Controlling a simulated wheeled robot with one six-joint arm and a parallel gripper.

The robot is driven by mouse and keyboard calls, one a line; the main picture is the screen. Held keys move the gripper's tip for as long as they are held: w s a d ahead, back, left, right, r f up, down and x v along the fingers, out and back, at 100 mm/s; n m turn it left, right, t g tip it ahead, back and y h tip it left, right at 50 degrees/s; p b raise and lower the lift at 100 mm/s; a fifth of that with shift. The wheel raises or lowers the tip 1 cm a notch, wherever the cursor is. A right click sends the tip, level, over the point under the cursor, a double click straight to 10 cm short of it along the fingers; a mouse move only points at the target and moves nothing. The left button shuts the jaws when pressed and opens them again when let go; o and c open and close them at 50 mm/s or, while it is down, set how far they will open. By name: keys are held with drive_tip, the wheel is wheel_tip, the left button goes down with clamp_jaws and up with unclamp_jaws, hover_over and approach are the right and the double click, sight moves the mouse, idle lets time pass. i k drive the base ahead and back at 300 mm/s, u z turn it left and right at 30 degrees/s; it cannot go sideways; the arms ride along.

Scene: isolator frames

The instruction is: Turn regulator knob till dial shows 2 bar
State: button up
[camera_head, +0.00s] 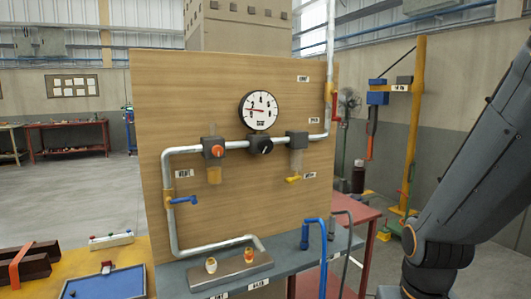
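A round dial (259,110) with a white face and black rim is mounted on the upright wooden panel (180,90). Its thin red needle points left, close to a mark that looks like 2; the exact reading is too small to tell. A black round knob (263,145) sits on the pipe line directly below the dial. A red-orange knob (217,151) is on a dark block to its left. I cannot read which label names the regulator. My gripper is out of view; only my dark arm shows at the right, apart from the panel.
Blue hooked pipe (323,250) rises from the grey bench (190,284). A blue tray (108,285) lies at front left. A yellow post (415,130) stands right.

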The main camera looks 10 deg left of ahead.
sight(266, 145)
drive_tip(key=k, duration=1.3)
drive_tip(key=z, duration=0.7)
drive_tip(key=i, duration=1.55)
drive_tip(key=u, duration=0.75)
